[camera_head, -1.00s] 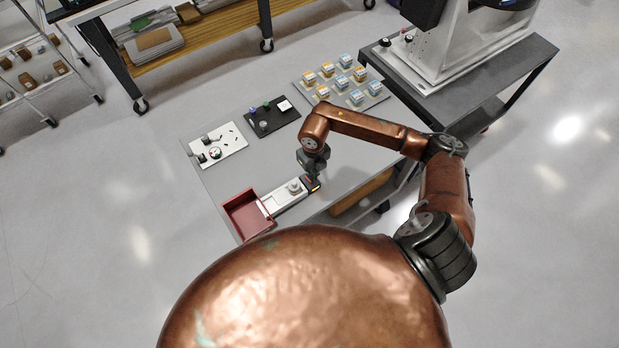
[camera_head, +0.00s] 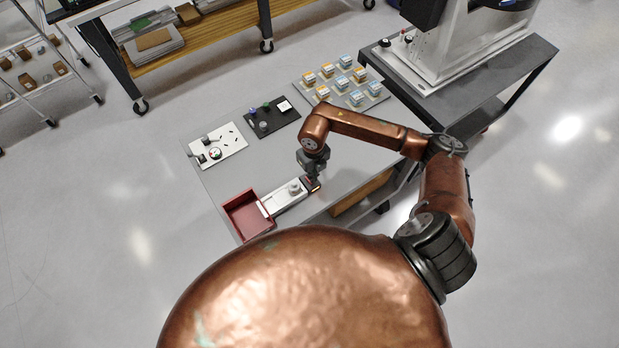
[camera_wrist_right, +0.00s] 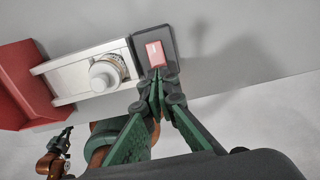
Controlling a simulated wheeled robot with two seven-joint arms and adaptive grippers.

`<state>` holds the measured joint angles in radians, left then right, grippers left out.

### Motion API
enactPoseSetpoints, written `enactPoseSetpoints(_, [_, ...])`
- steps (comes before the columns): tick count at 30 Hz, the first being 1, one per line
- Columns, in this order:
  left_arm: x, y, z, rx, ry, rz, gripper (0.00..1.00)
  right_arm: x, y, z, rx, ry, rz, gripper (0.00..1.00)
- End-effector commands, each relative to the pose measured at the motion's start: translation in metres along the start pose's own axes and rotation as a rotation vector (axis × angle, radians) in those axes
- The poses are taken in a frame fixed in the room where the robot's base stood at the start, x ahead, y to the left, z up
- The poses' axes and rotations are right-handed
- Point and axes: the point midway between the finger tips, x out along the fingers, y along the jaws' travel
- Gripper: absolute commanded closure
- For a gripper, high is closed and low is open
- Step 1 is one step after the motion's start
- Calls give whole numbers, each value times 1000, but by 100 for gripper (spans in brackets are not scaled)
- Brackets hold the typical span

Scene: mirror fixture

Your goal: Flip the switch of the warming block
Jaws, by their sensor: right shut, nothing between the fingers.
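The warming block (camera_head: 283,199) is a pale, long block near the front edge of the grey table, with a round knob-like piece (camera_wrist_right: 104,75) on top. At its right end is a dark housing with a red rocker switch (camera_wrist_right: 155,54). My right gripper (camera_head: 312,184) points down at this end. In the right wrist view its green-sided fingers (camera_wrist_right: 160,80) are shut and empty, with the tips at the rocker's near edge. I cannot tell whether they touch it. A copper arm part with a dark end (camera_wrist_right: 62,142), probably my left arm, shows at the lower left there.
A red open bin (camera_head: 236,222) stands left of the block. Behind are a white board (camera_head: 230,135), a black board (camera_head: 284,130) and a grey tray (camera_head: 380,99) of small boxes. A white machine (camera_head: 455,50) stands at the back right. The mid-table is clear.

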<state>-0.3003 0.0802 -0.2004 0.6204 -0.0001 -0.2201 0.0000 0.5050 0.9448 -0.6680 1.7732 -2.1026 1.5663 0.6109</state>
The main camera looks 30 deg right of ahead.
Motion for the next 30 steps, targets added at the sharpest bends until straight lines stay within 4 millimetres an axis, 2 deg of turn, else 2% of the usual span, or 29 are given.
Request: enactPoseSetpoints(30, [18, 1, 4, -1, -4, 0, 100, 25, 0, 0, 0, 1, -1, 100])
